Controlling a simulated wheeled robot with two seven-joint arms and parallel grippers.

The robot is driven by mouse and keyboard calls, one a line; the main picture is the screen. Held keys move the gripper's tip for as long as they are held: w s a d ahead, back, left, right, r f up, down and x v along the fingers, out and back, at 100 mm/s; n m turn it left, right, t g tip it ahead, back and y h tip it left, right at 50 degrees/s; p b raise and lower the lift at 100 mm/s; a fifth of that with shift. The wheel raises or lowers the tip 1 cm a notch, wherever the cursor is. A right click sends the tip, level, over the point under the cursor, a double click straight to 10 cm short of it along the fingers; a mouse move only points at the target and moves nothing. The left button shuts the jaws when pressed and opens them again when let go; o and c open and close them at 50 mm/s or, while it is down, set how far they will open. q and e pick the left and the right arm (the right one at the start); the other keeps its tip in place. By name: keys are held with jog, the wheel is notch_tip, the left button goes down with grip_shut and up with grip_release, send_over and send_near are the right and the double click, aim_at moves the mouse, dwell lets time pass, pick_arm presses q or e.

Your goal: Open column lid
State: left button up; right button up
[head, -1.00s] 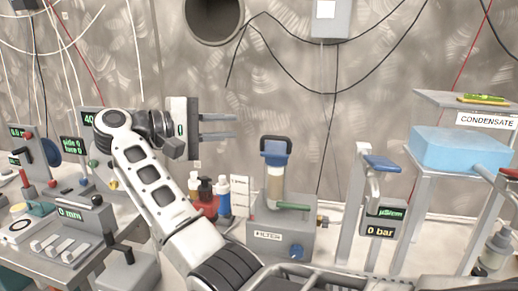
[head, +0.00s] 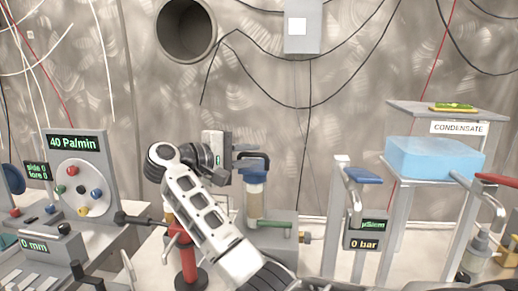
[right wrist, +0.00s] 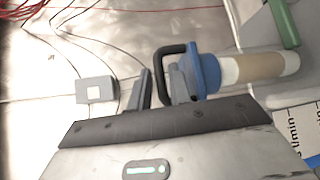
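The filter column (head: 256,203) stands upright on its grey box, a tan tube with a blue lid (head: 252,176) and a dark loop handle on top. In the right wrist view the blue lid (right wrist: 205,73) sits on the column (right wrist: 262,68), with the black handle (right wrist: 158,72) sticking out toward the fingers. My right gripper (right wrist: 161,78) has its fingers apart, one on each side of the handle's bar. A small gap seems to remain beside the bar. In the head view the right gripper (head: 243,153) is at the lid's handle. The left gripper is not in view.
A green-handled valve (head: 272,224) sticks out beside the column. A pressure gauge post (head: 362,228) and a shelf with a blue block (head: 433,158) stand right. A dial panel (head: 78,180) stands left.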

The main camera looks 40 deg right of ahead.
jog(key=shift+s+d+f, duration=0.1)
jog(key=shift+d, duration=0.65)
jog(key=shift+s+d+f, duration=0.1)
jog(key=shift+d, duration=0.65)
grip_shut()
